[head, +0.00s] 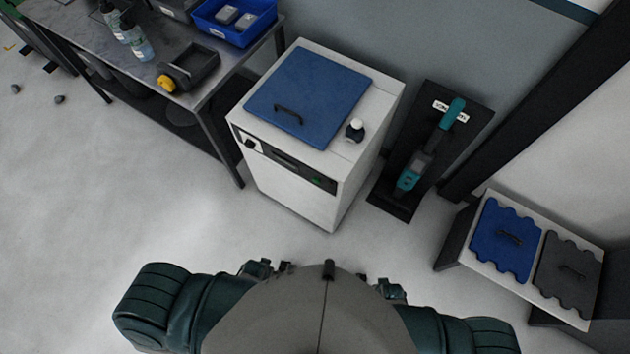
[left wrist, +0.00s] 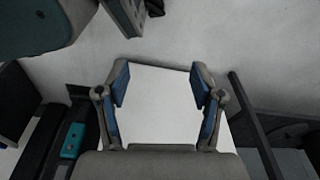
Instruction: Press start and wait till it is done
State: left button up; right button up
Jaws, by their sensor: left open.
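A white machine (head: 300,195) with a blue lid (head: 308,95) and a black handle stands on the floor ahead of me in the head view. Its upper front edge has a dark panel (head: 282,160) with a small green mark (head: 315,181) at its right end and a black knob at its left. Which control is start is too small to tell. My left gripper (left wrist: 160,82) is open and empty in the left wrist view, with a plain white surface beyond its fingers. It does not show in the head view. My right gripper is out of view.
A metal table (head: 150,55) stands left of the machine, holding a blue bin (head: 232,38), bottles and a dark tray. A dark stand (head: 398,195) with a teal tool is to the right. A low unit (head: 540,292) with blue and grey panels is farther right. The floor before the machine is clear.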

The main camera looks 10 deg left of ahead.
pick_arm(q)
grip_shut()
dwell(1.3)
